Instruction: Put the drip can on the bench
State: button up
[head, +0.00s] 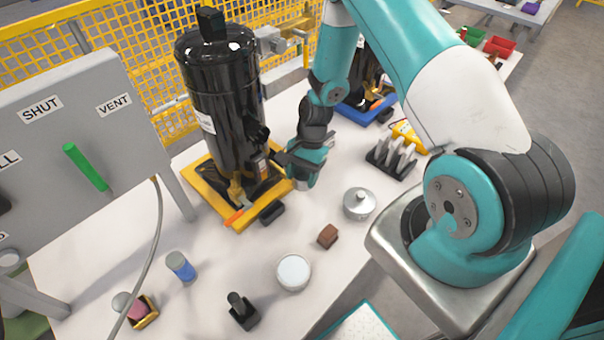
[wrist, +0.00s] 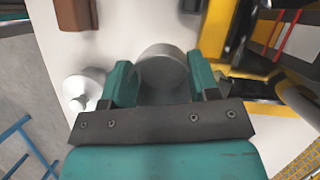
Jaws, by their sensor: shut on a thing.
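The drip can, a plain grey metal cylinder, is between the teal fingers of my gripper in the wrist view (wrist: 163,72). My gripper (wrist: 160,92) is shut on its sides. In the head view my gripper (head: 304,172) points down just right of the yellow compressor pallet, and it hides most of the can. The white bench top (head: 230,265) lies under it. I cannot tell whether the can touches the bench or hangs just above it.
A black compressor (head: 222,100) stands on the yellow pallet (head: 205,185), close to my gripper. A lidded silver pot (head: 359,204), a brown block (head: 328,236) and a white round dish (head: 293,272) stand nearby. Bare bench lies left of the dish.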

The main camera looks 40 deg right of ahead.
jog(key=shift+f, duration=0.2)
jog(key=o, duration=1)
jog(key=shift+r, duration=0.25)
jog(key=b+v, duration=0.3)
jog(key=v, duration=0.9)
jog(key=s+a+r+n+t, duration=0.1)
jog(key=s+a+r+n, duration=0.1)
jog(key=a+r+n, duration=0.35)
jog(key=s+a+r+n, duration=0.3)
jog(key=a+r, duration=0.3)
jog(key=r, duration=0.2)
jog(key=s+a+r+n, duration=0.3)
jog(key=s, duration=0.2)
jog(key=s+a+r+n, duration=0.3)
jog(key=s+n, duration=0.1)
jog(key=s, duration=0.1)
jog(key=s+a+r+n+t, duration=0.1)
jog(key=s+a+r+n, duration=0.2)
jog(key=s+n, duration=0.1)
jog(key=shift+s+a+n, duration=0.1)
jog(key=shift+s+n, duration=0.15)
jog(key=shift+s, duration=0.65)
